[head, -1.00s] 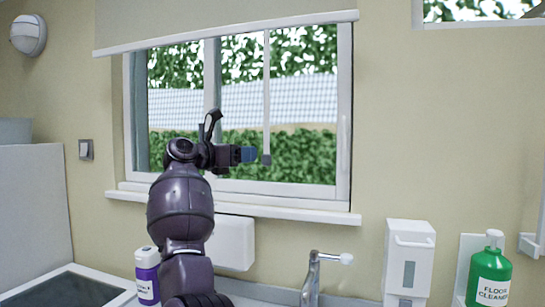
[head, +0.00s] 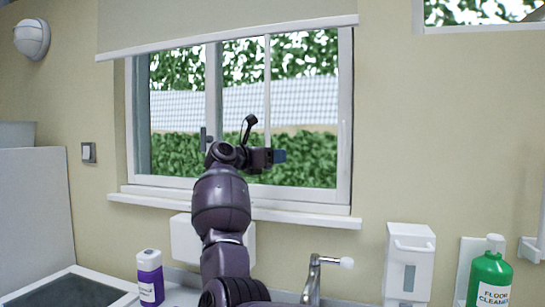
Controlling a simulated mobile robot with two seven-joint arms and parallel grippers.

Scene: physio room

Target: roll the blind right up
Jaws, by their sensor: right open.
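The pale roller blind (head: 225,18) hangs over the top of the window, with its white bottom rail (head: 225,38) just below the top of the frame. A thin pale pull rod (head: 267,90) hangs from the rail in front of the glass. Its lower end is hidden by my right gripper (head: 279,156), which is open with its blue-tipped fingers pointing right. The gripper overlaps the rod in the picture; I cannot tell whether they touch or whether the rod is between the fingers. My left gripper is not in view.
The window sill (head: 235,211) juts out below. Under it are a tap (head: 313,275), a white dispenser (head: 408,265), a green floor cleaner bottle (head: 490,278) and a purple-and-white bottle (head: 150,278).

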